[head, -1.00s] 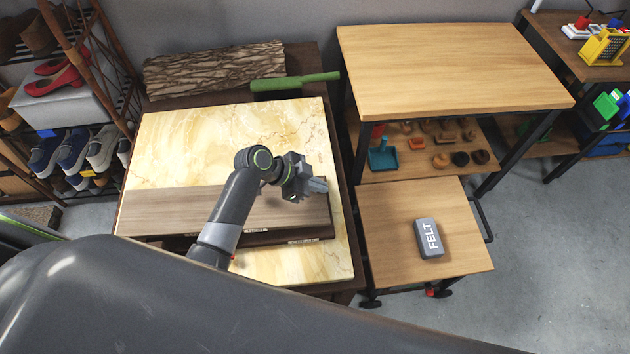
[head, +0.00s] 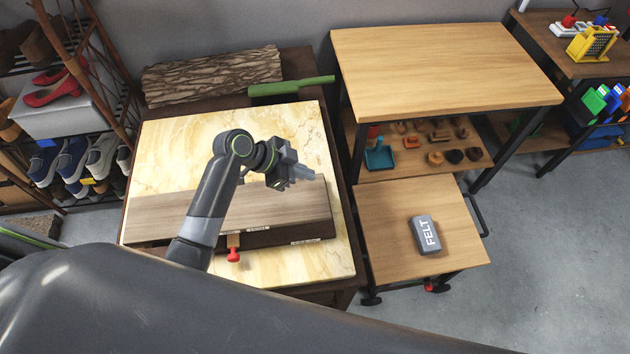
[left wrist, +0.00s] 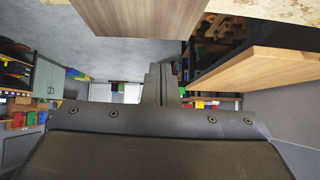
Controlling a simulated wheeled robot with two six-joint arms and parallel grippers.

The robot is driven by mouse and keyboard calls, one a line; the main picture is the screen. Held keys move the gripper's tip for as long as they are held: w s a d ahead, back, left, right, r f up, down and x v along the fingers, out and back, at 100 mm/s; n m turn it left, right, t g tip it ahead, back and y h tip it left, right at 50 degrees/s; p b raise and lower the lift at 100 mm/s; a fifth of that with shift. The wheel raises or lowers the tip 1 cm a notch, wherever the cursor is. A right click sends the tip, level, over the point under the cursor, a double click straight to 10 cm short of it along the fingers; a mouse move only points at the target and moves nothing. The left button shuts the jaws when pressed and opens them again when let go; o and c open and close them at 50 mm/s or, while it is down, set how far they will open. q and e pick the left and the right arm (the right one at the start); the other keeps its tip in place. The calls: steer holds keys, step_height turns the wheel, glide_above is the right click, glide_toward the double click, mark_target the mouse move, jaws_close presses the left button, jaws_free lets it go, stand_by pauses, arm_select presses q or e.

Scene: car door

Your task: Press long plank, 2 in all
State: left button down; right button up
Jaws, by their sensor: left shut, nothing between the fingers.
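A long wooden plank (head: 290,205) lies across the marble-topped table, on top of a dark flat box (head: 285,236) with small pale labels on its front edge. My left arm reaches over the plank. My left gripper (head: 308,176) is shut and empty, near the plank's right end and apparently above it. Part of the plank is hidden behind my arm. In the left wrist view the closed fingers (left wrist: 161,84) stand in the middle, with a brown wooden board (left wrist: 140,16) at the top that looks like the plank. My right gripper is not seen.
A red knob (head: 233,256) sticks out at the box's front. The marble top (head: 180,145) is bare behind the plank. A log (head: 215,76) and a green tool (head: 290,85) lie at the back. A wooden cart (head: 385,225) carries a grey felt block (head: 425,234).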

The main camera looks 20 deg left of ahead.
arm_select(q)
steer(key=v, duration=0.3)
steer(key=shift+w+a+r, duration=0.2)
steer(key=shift+a+r, duration=0.05)
steer(key=shift+r, duration=0.1)
steer(key=shift+s+a+r, duration=0.15)
steer(key=shift+a+r, duration=0.05)
steer(key=shift+r, duration=0.25)
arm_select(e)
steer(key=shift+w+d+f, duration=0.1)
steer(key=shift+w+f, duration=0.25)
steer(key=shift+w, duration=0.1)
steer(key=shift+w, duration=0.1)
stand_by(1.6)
